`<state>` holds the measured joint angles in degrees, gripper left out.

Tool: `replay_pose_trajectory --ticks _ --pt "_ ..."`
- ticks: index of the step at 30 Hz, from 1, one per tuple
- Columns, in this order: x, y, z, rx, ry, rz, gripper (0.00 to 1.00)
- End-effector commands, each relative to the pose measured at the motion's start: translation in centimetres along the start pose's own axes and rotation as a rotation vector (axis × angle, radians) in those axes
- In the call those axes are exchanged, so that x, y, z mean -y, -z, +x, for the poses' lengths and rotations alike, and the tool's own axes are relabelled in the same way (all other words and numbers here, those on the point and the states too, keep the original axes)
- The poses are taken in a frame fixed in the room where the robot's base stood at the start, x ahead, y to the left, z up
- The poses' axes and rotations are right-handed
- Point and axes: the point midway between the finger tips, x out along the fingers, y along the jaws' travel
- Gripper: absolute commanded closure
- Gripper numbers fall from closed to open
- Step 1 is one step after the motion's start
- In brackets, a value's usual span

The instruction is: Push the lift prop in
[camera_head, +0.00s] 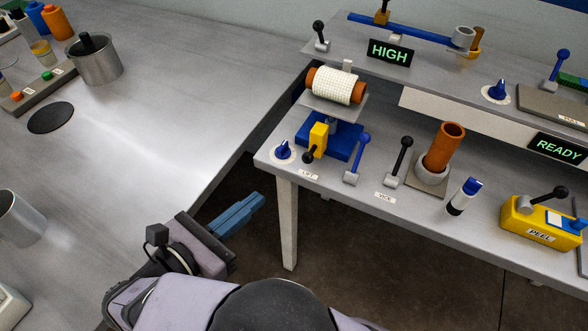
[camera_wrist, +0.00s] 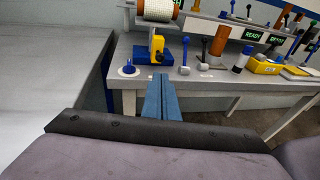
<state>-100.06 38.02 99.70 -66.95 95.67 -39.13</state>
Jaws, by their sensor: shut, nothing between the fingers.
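A yellow block (camera_head: 318,138) with a black ball knob stands at the front of the blue lift base (camera_head: 343,140), near the LIFT label; it looks like the lift prop. The block also shows in the wrist view (camera_wrist: 157,45), above my fingertips. Whether it is in or out I cannot tell. My gripper (camera_head: 258,199) is shut and empty, its blue fingers pressed together. It is in front of the bench's left end, apart from the block, and points towards the bench in the wrist view (camera_wrist: 160,77).
A blue dial (camera_head: 283,151) sits left of the block and a blue lever (camera_head: 357,160) right of it. A roller (camera_head: 335,86) is above the lift. Farther right are a black lever (camera_head: 399,163) and an orange tube (camera_head: 443,148). A gap separates the bench from the left table (camera_head: 190,80).

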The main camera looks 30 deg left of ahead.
Motion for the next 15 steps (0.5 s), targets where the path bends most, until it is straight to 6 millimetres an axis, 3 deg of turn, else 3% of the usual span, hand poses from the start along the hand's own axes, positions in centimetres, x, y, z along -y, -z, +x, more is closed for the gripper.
replay_pose_trajectory --ticks 8,15 --pt "0.1 -0.1 1.2 -0.001 0.004 0.000 1.00" --pt "0.1 -0.2 4.6 -0.002 0.007 0.000 1.00"
